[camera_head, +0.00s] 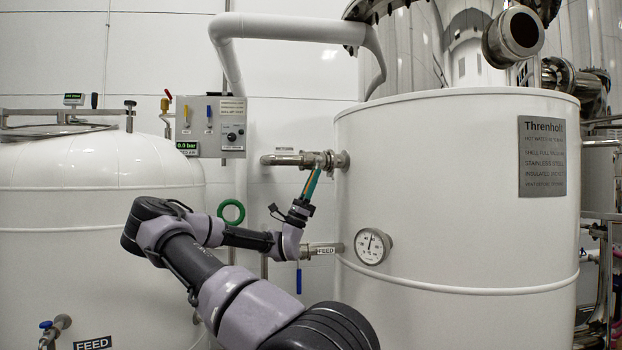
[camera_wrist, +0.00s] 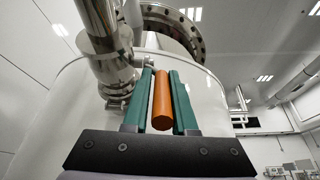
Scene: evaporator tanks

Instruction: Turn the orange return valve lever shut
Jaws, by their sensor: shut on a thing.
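The orange return valve lever (camera_wrist: 162,100) lies between the two green fingers of my gripper (camera_wrist: 163,78) in the wrist view. My gripper is shut on it. In the head view, my gripper (camera_head: 313,182) reaches up to the return valve (camera_head: 318,160) on the steel pipe labelled RETURN, at the left side of the white Threnholt tank (camera_head: 450,190). There the lever is mostly hidden by the fingers, which point up and slightly right from below the valve. In the wrist view the steel valve body (camera_wrist: 112,65) stands up and left of the lever.
A dial gauge (camera_head: 372,246) sits on the tank to the right. A green ring (camera_head: 231,211) and a control box (camera_head: 210,127) are to the left.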

